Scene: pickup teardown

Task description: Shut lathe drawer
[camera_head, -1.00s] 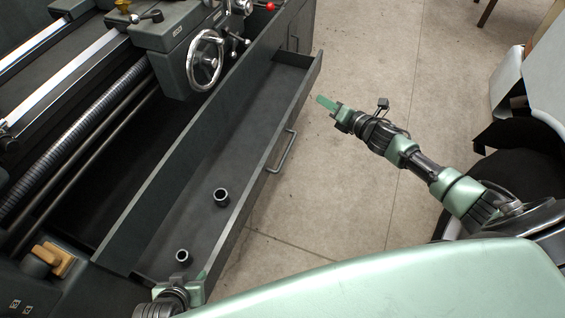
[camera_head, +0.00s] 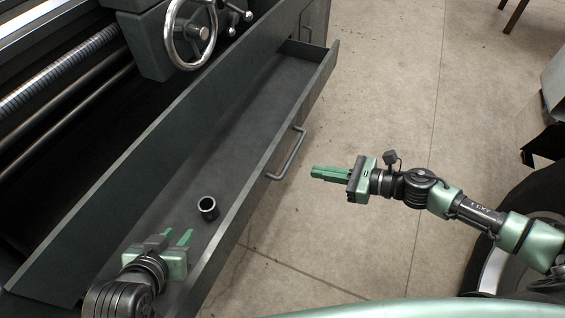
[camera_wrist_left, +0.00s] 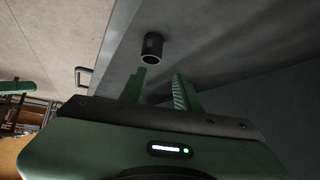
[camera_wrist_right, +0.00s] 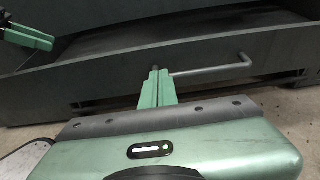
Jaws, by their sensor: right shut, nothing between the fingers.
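The lathe drawer (camera_head: 185,225) is a long dark grey tray, pulled out from the lathe base. Its bar handle (camera_head: 288,153) is on the outer front face and also shows in the right wrist view (camera_wrist_right: 215,68). My right gripper (camera_head: 314,172) is shut and empty, just outside the drawer front and a little right of the handle; in its wrist view (camera_wrist_right: 155,75) the fingers point at the drawer front. My left gripper (camera_head: 178,239) is open and empty, over the near end of the drawer. In the left wrist view its fingers (camera_wrist_left: 157,82) are apart.
Clear concrete floor (camera_head: 385,85) lies in front of the drawer.

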